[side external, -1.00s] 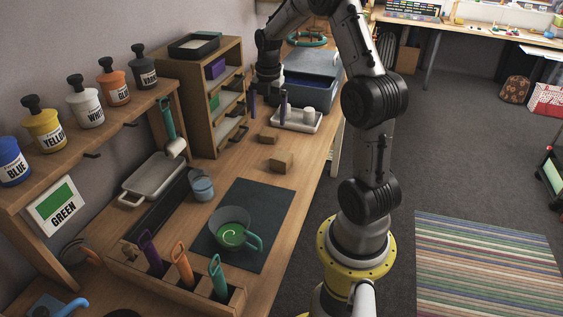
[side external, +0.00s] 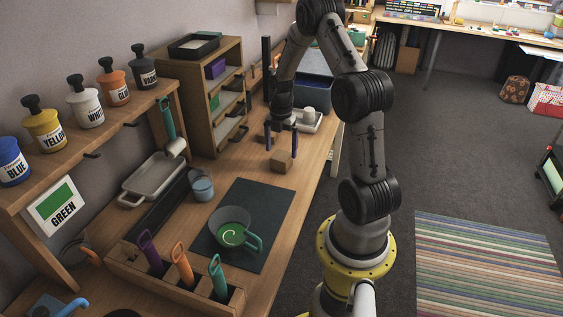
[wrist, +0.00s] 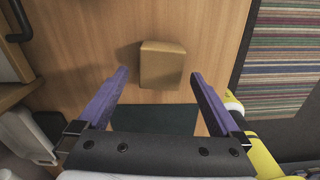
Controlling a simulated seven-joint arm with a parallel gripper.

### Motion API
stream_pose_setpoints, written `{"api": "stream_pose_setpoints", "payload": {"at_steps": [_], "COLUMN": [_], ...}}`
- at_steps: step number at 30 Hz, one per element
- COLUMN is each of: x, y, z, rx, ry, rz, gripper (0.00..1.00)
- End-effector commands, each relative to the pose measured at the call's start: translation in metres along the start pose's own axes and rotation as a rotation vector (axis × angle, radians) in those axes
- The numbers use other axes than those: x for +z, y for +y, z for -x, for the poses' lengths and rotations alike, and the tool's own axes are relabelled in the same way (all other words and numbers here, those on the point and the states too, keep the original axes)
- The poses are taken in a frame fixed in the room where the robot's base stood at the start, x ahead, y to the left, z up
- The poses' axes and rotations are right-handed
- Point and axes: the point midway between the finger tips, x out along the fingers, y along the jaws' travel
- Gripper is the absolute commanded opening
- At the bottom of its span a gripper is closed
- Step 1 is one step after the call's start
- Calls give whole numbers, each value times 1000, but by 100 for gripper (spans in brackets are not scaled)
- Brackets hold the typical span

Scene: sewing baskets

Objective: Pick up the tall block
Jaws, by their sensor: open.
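A plain wooden block (side external: 281,163), the taller-looking of the two seen earlier, stands on the wooden bench beyond the dark mat. It also shows in the wrist view (wrist: 162,66), upper middle, between the lines of my two fingers. My gripper (side external: 281,149) points down just above this block, its purple fingers spread to either side. In the wrist view my gripper (wrist: 159,76) is open and empty, with a gap between each finger and the block. I cannot tell whether the fingertips reach below the block's top. The lower block behind is largely hidden by my gripper.
A white tray (side external: 314,128) and a blue bin (side external: 318,88) stand behind. A wooden shelf unit (side external: 203,130) rises to the left. Nearer are a dark mat (side external: 262,202), a green-filled cup (side external: 233,222) and a tool rack (side external: 150,278). The bench around the block is fairly clear.

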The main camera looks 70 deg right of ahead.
Motion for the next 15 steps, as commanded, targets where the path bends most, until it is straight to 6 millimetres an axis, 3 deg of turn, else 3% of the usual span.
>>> {"api": "stream_pose_setpoints", "payload": {"at_steps": [6, 15], "x": [-1, 0], "y": [-2, -1], "z": [-32, -39], "rx": [-4, -1], "ry": [3, 1], "rz": [0, 0], "gripper": [100, 100]}}
